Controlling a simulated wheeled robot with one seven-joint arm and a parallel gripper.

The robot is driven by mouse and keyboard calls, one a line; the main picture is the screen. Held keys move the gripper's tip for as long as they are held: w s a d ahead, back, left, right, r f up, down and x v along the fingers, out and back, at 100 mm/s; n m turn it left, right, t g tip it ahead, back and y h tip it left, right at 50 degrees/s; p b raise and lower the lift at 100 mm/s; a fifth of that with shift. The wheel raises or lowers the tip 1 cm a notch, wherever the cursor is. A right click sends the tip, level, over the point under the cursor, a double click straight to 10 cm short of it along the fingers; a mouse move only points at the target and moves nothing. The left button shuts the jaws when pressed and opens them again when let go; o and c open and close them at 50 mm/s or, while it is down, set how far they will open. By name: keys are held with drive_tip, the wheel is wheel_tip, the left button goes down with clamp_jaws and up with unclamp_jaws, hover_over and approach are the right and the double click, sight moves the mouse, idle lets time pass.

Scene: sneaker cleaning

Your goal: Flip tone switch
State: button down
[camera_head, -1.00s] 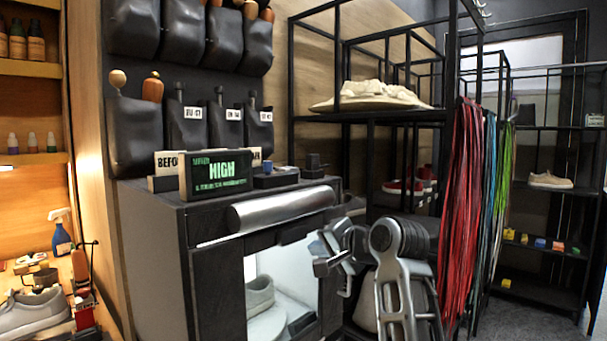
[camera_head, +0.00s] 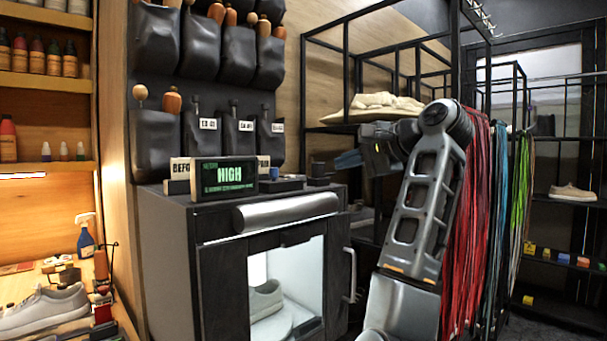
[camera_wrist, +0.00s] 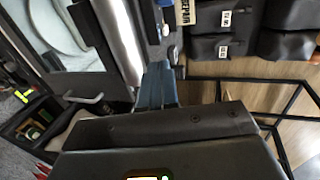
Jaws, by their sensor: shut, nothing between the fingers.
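I cannot identify the tone switch for certain. A small black block with a raised knob (camera_head: 318,173) stands at the right end of the top of the dark cabinet (camera_head: 165,235). Left of it is a low black block with a small blue part on top (camera_head: 275,179). My gripper (camera_head: 338,162) is shut and empty, just right of and close to the knobbed block; whether they touch is not clear. In the wrist view my blue-grey fingers (camera_wrist: 158,68) point toward the cabinet top beside the silver curved bar (camera_wrist: 120,40).
A display reading HIGH (camera_head: 224,177) stands on the cabinet, with a sign behind it. A sneaker (camera_head: 265,298) sits in the lit cabinet opening. A black rack (camera_head: 352,75) is behind my arm, and red laces (camera_head: 468,220) hang at the right.

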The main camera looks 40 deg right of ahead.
drive_tip(key=shift+w, duration=0.15)
drive_tip(key=p, duration=0.2)
approach(293, 176)
drive_tip(key=x, duration=0.4)
drive_tip(key=shift+w+f, duration=0.2)
drive_tip(key=shift+w, duration=0.95)
drive_tip(key=g+p, duration=0.1)
drive_tip(key=p, duration=0.2)
drive_tip(key=shift+w+r, duration=0.3)
drive_tip(key=shift+w, duration=0.1)
drive_tip(key=shift+f, duration=0.2)
drive_tip(key=shift+r, duration=0.15)
